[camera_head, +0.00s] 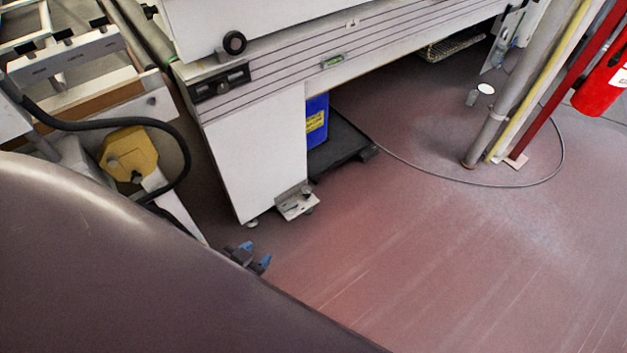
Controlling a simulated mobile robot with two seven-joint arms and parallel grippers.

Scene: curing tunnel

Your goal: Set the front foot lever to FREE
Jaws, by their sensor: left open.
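A small metal foot fitting (297,202) sits low at the bottom right corner of the white machine's end leg (258,160). It looks like the front foot lever, with a small dark part on a pale plate. It is too small to read any FREE mark or tell its setting. My left gripper (257,262) is dark with blue fingertips, open and empty. In the picture it is below and left of the foot fitting, apart from it. A large dark brown surface in the foreground hides the rest of that arm. My right gripper is not in view.
A blue container (317,121) stands on a black base (345,147) beside the leg. A yellow housing (128,153) and black hose are at left. A cable (470,184) lies on the floor near the posts and red extinguisher (602,82). The reddish floor (420,270) is clear.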

